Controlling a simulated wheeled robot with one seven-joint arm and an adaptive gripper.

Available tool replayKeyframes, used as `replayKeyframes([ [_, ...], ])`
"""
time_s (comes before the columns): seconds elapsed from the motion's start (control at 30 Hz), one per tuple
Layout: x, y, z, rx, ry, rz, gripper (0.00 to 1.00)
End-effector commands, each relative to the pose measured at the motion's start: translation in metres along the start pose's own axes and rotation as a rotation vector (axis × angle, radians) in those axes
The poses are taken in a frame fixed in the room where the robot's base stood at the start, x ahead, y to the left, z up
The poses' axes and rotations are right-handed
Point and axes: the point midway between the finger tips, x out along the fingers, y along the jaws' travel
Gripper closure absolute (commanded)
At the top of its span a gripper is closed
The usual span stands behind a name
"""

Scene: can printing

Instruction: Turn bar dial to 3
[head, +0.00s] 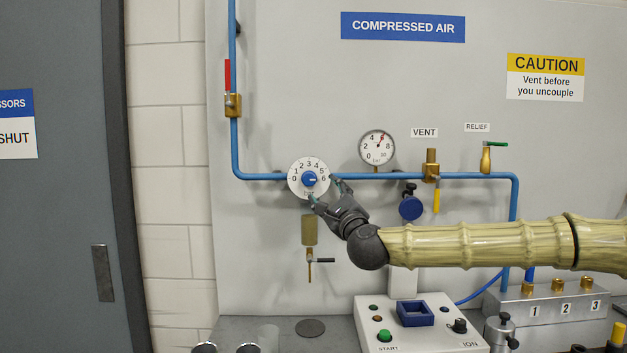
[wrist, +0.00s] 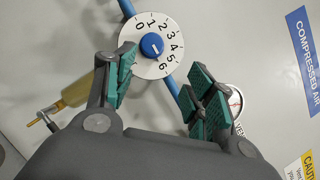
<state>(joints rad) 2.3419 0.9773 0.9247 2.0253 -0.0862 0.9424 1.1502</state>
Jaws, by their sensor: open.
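The bar dial (head: 299,187) is a white disc numbered 0 to 6 on the blue pipe, with a blue knob (head: 309,179) at its centre. The white mark on the knob appears to point towards 6, though it is small. In the wrist view, the dial (wrist: 135,55) and its knob (wrist: 152,45) lie ahead of the fingers. My gripper (head: 325,190) is open, just right of and below the knob in the head view. In the wrist view, its green-padded fingers (wrist: 162,78) are spread with nothing between them, apart from the knob.
A round pressure gauge (head: 377,147) sits above the pipe to the right. The vent valve (head: 431,165), blue knob (head: 411,208) and relief valve (head: 486,159) are farther right. A small valve (head: 311,262) hangs below the dial. A control box (head: 375,325) stands on the bench.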

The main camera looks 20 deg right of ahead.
Motion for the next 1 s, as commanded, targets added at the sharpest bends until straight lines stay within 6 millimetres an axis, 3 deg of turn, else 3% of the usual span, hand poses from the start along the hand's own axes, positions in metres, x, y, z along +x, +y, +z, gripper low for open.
replayKeyframes([
  [0.2,0.041,0.009,0.011,0.000,-0.008,0.011,0.46],
  [0.5,0.080,0.010,0.009,0.001,-0.008,0.011,0.46],
  [1.0,0.090,0.008,0.006,0.001,-0.006,0.008,0.48],
])
